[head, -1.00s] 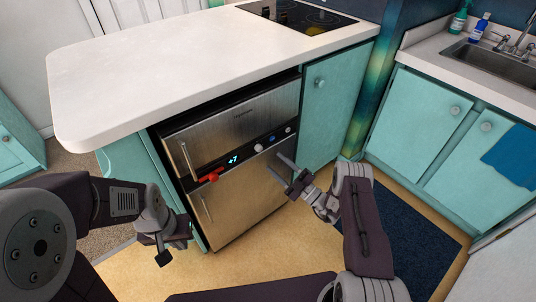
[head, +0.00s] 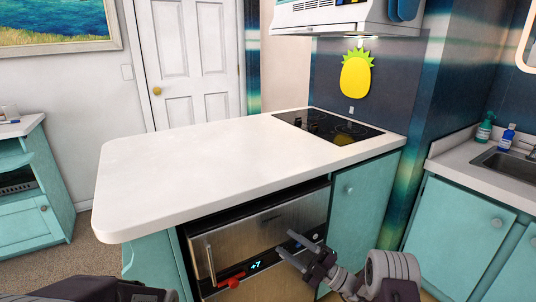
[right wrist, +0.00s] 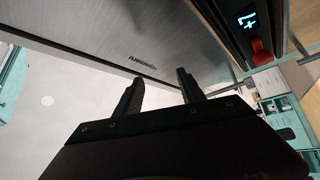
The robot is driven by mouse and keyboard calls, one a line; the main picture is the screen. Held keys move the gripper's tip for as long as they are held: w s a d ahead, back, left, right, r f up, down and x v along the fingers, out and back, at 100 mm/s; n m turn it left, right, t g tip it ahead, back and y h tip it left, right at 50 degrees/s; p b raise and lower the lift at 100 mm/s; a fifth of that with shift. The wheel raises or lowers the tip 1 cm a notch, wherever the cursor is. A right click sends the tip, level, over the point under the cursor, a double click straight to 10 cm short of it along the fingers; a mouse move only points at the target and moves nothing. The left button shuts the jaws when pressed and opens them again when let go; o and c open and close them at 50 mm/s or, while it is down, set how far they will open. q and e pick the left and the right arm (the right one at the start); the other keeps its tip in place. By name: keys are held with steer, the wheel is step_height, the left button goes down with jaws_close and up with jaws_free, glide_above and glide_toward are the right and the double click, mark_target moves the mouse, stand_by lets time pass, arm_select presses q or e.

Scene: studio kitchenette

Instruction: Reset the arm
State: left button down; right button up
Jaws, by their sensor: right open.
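My right gripper (head: 287,243) is in front of the stainless steel appliance (head: 250,232) under the counter. Its two fingers are spread apart with nothing between them. In the right wrist view the open fingers (right wrist: 158,82) show against a pale surface, with the appliance's steel front (right wrist: 140,40) beyond. I cannot tell whether they touch the appliance. Part of my left arm shows at the bottom left of the head view. My left gripper is outside the picture.
The white countertop (head: 210,165) is bare up to the black cooktop (head: 325,127). The appliance has a blue "+7" display (head: 256,266) and a red part (head: 231,280). A teal cabinet door (head: 360,205) is to its right. The sink counter (head: 465,160) stands further right.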

steer(key=s+a+r+n+g, duration=0.5)
steer(key=a+g, duration=0.1)
steer(key=s+a+n+g+h, duration=0.2)
steer(key=s+n+g, duration=0.1)
steer(key=s+n, duration=0.25)
steer(key=s+a+n+g+h, duration=0.3)
steer(key=s+n, duration=0.2)
steer(key=s, duration=0.2)
steer(key=s+d+f+n+h, duration=0.65)
steer(key=d+n, duration=0.25)
steer(key=n, duration=0.3)
steer(key=s+d+f+n+h, duration=0.65)
steer(key=d+n, duration=0.25)
steer(key=n, duration=0.3)
steer(key=w+d+n+t+h+p, duration=0.1)
steer(key=w+d+n+t+h, duration=0.15)
steer(key=w+n, duration=0.4)
step_height(320, 180, up, 26)
steer(key=s+n+p, duration=0.1)
steer(key=s+p, duration=0.1)
steer(key=p, duration=2.4)
steer(key=shift+d+r+y, duration=0.2)
steer(key=shift+d+y, duration=0.05)
steer(key=shift+y, duration=0.1)
